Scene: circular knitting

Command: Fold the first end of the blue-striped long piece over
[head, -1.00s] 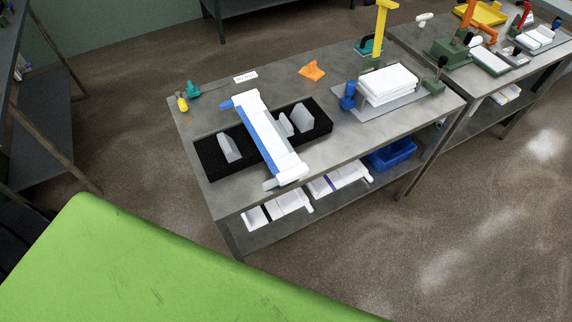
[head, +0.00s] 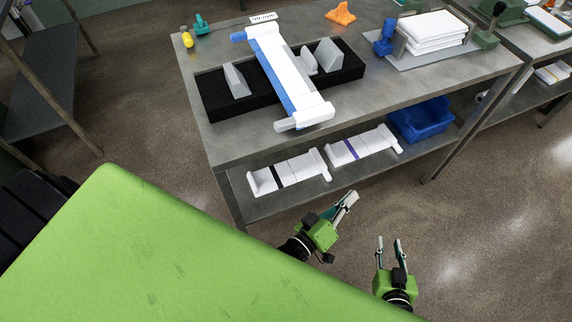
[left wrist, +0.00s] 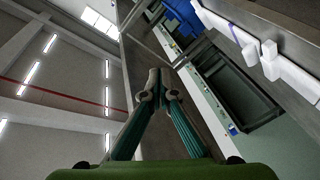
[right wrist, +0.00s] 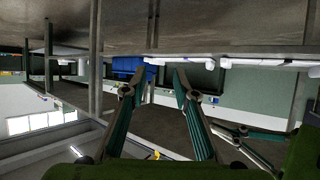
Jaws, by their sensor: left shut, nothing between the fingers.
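The blue-striped long piece (head: 288,75) is white with a blue stripe along its left side. In the head view it lies unfolded across the black tray (head: 225,107), its ends reaching past the tray's front and back edges. My left gripper (head: 350,196) is shut and empty, in front of the table and well short of the piece. It also shows in the left wrist view (left wrist: 155,75). My right gripper (head: 387,240) is open and empty, lower and to the right, also shown in the right wrist view (right wrist: 153,80). Neither gripper touches anything.
Grey upright blocks (head: 236,80) stand in the tray on both sides of the piece. A white stack (head: 432,32) and a blue stamp-like tool (head: 384,37) stand to the right. The lower shelf holds striped white pieces (head: 288,172) and a blue bin (head: 420,120).

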